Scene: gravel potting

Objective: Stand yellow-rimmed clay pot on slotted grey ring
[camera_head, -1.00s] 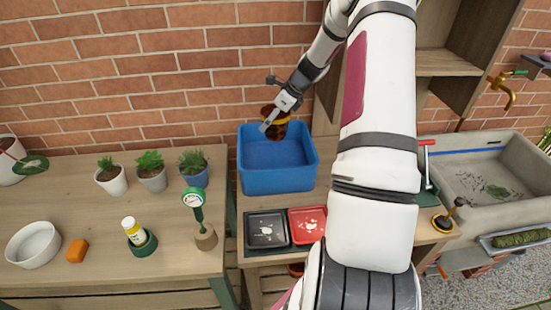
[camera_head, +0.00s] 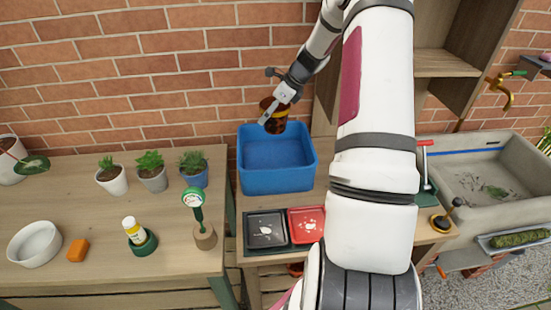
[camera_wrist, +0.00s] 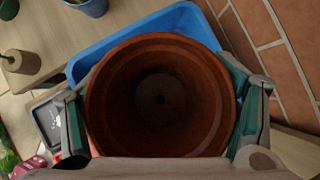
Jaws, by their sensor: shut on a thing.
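My gripper (camera_head: 277,107) is shut on a clay pot (camera_head: 273,121) and holds it in the air over the back of a blue bin (camera_head: 277,180), close to the brick wall. In the wrist view my fingers (camera_wrist: 160,112) sit on two opposite sides of the pot (camera_wrist: 160,135). I look down into its empty inside and see a hole in its floor. The pot appears roughly upright and clear of the bin. I cannot make out a slotted grey ring in either view.
A black tray (camera_head: 265,243) and a red tray (camera_head: 306,225) lie in front of the bin. The left table holds small potted plants (camera_head: 152,171), a white bowl (camera_head: 34,243), an orange block (camera_head: 77,250) and a bottle (camera_head: 133,229). A sink (camera_head: 485,178) is at right.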

